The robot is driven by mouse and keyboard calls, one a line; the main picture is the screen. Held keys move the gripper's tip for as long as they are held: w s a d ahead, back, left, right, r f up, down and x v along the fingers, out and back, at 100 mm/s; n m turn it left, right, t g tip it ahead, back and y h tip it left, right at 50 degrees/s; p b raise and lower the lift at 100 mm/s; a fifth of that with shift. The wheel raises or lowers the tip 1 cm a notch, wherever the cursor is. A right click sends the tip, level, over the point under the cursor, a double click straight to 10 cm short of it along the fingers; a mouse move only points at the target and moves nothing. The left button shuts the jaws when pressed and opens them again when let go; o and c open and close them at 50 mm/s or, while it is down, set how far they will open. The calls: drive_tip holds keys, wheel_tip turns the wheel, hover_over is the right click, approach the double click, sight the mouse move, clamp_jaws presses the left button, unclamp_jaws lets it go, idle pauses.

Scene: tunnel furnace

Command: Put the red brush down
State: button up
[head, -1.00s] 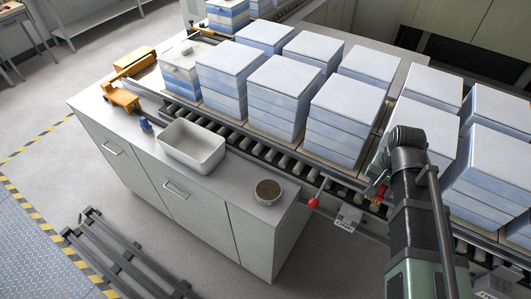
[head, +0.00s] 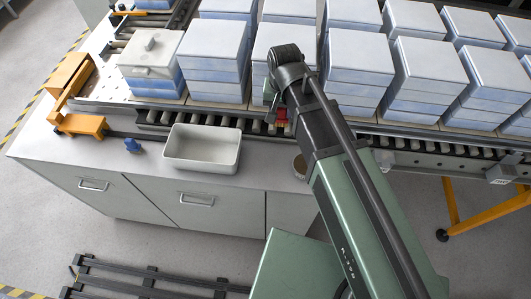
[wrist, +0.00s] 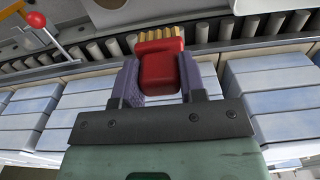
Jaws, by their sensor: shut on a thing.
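The red brush (head: 281,118) is small in the head view, above the edge of the roller conveyor. In the wrist view the red brush (wrist: 159,68) sits between the two finger pads, its yellowish bristles pointing away from the palm. My gripper (wrist: 160,78) is shut on it. In the head view my gripper (head: 275,104) is mostly hidden by my own wrist. The brush is held up, with rollers showing behind it in the wrist view.
A white basin (head: 202,162) stands on the grey counter (head: 90,155). A round tin (head: 299,166) is partly hidden behind my arm. Stacks of blue-white blocks (head: 285,40) line the conveyor (head: 205,119). A red-knobbed lever (wrist: 36,20) shows in the wrist view. Orange fixtures (head: 80,125) stand left.

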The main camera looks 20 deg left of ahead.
wheel_tip(320, 180, down, 20)
drive_tip(key=b, duration=2)
drive_tip(key=shift+d+f, duration=0.1)
drive_tip(key=shift+f, duration=0.15)
drive_tip(key=shift+r+p, duration=0.3)
drive_tip(key=shift+f, duration=0.2)
drive_tip(key=o, duration=0.9)
drive_tip(key=shift+r, duration=0.1)
wheel_tip(320, 180, up, 12)
drive_tip(key=p, duration=1.2)
drive_tip(key=shift+r, duration=0.1)
